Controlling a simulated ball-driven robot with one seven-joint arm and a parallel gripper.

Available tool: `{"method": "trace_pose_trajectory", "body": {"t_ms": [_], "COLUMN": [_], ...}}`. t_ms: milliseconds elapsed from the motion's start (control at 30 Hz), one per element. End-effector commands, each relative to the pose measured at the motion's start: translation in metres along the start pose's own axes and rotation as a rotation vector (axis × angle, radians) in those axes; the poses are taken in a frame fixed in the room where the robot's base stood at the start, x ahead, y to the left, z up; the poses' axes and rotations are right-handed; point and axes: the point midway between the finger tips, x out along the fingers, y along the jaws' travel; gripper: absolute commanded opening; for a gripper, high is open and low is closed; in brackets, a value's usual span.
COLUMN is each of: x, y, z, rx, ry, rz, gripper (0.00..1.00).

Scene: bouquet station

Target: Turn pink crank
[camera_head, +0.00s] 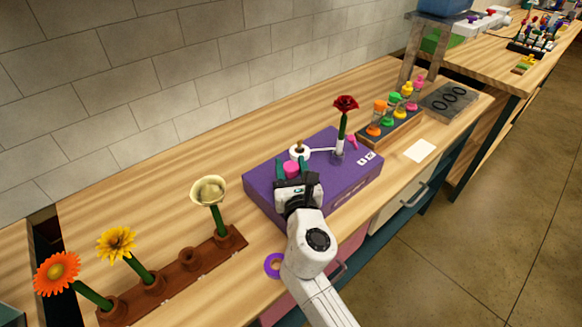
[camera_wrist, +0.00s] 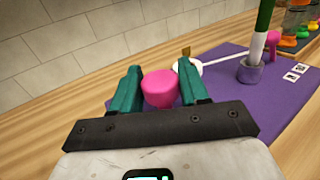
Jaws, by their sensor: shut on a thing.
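The pink knob of the crank (camera_wrist: 160,88) is between the two teal fingers of my gripper (camera_wrist: 160,68) in the wrist view. In the head view, the pink knob (camera_head: 291,170) shows between the fingertips of my gripper (camera_head: 293,167), above the purple box (camera_head: 262,180). My gripper is shut on this knob. The part of the crank below the knob is hidden by my gripper. A white round piece (camera_head: 299,151) with a brass-coloured top is just behind the knob, and a thin white rod (camera_head: 322,149) runs right from it.
A red flower (camera_head: 346,104) stands in a holder on the box, with a second pink piece (camera_head: 352,141) beside it. A brown rack (camera_head: 205,257) with flowers is at left. A purple ring (camera_head: 273,265) lies near the front edge. Coloured pieces stand in a tray at right.

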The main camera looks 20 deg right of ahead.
Motion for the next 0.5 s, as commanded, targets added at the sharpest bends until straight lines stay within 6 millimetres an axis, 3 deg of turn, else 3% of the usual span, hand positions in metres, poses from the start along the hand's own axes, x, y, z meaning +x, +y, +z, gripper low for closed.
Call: {"method": "trace_pose_trajectory", "body": {"t_ms": [500], "x": [0.0006], "y": [0.0017], "z": [-0.0004], "rx": [0.0], "ry": [-0.001], "rz": [-0.328], "gripper": [0.14]}}
